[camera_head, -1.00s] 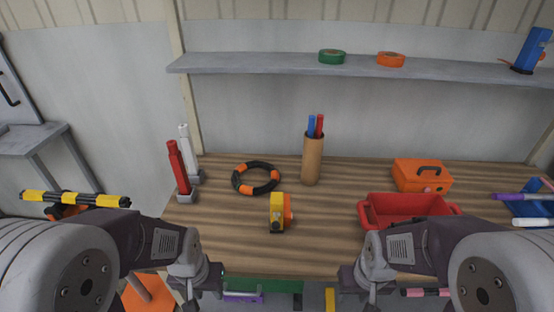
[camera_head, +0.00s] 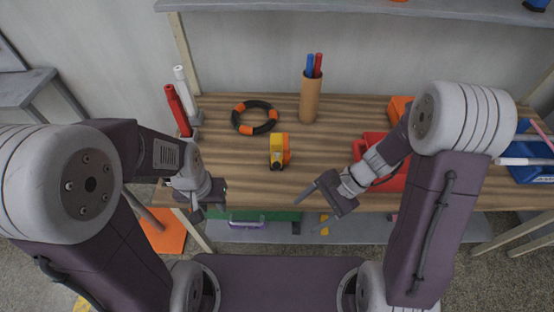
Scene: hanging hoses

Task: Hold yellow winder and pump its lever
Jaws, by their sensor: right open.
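The yellow winder (camera_head: 277,151), with an orange part on its right side, stands on the wooden workbench (camera_head: 240,180) near the middle. A small dark part shows low on its front; I cannot make out its lever clearly. My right gripper (camera_head: 306,217) is open and empty, in front of and to the right of the winder, apart from it. My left gripper (camera_head: 205,202) is at the bench's front edge, left of and nearer than the winder. Its fingers are too hidden to tell whether it is open or shut.
A black and orange ring (camera_head: 255,117) lies behind the winder, with a brown tube holding blue and red sticks (camera_head: 311,96) further right. A red tray (camera_head: 368,146) is partly behind my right arm. Red (camera_head: 179,110) and white (camera_head: 187,92) tools stand at left. Bench around the winder is clear.

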